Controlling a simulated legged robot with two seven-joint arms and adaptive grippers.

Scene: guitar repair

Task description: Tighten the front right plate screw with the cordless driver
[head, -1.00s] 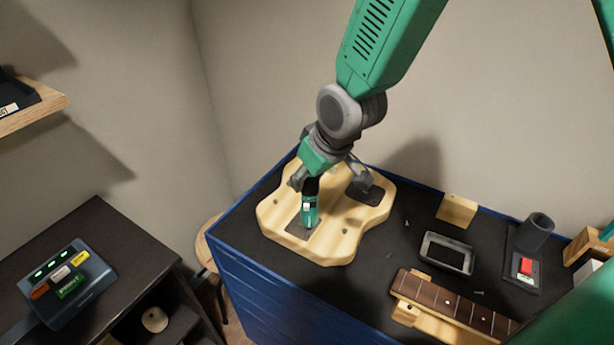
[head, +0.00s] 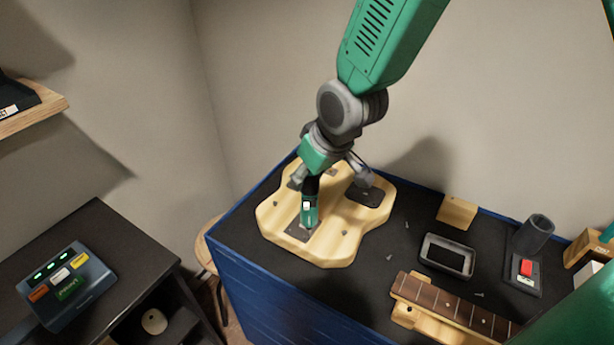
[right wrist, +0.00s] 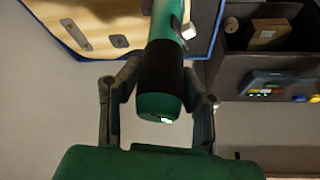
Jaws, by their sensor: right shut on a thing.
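My right gripper (head: 316,184) is shut on the green and black cordless driver (head: 309,214). It holds the driver nearly upright, lower end down, over the dark plate (head: 296,233) on the pale wooden guitar body (head: 330,252). In the right wrist view the driver (right wrist: 163,80) sits between the two fingers of the right gripper (right wrist: 158,98). The driver's bit and the front right plate screw cannot be made out, so I cannot tell whether they touch. My left gripper is not in view.
The body lies on a black-topped blue cabinet (head: 245,290). To its right are loose screws (head: 389,257), a grey tray (head: 447,256), a guitar neck (head: 455,305) and a dark cup (head: 536,232). A device with coloured buttons (head: 65,285) stands on the dark shelf unit at left.

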